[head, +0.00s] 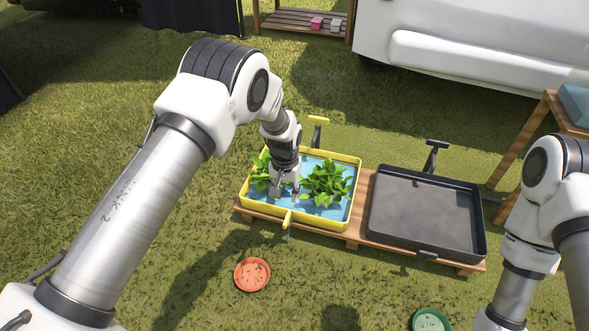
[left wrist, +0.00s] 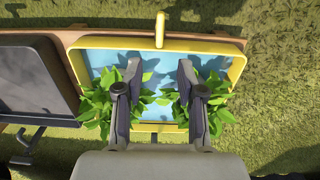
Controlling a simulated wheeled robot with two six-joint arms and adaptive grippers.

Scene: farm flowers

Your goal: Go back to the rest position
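My left gripper (head: 284,189) hangs over the yellow tray (head: 357,196) in the head view. In the left wrist view its two fingers (left wrist: 160,78) are spread apart with nothing between them but the tray's blue floor. Two leafy green plants stand in the tray: one (head: 327,183) to the right of the gripper, the other (head: 260,172) partly hidden behind it. In the left wrist view the plants (left wrist: 97,104) (left wrist: 218,108) lie on either side of the fingers. My right arm (head: 545,215) comes in at the right edge; its gripper is out of view.
A dark empty tray (head: 425,212) sits beside the yellow one on a low wooden stand (head: 352,236). An orange pot (head: 252,274) and a green pot (head: 430,321) stand on the grass in front. A wooden table (head: 530,132) is at the right, a white vehicle (head: 480,50) behind.

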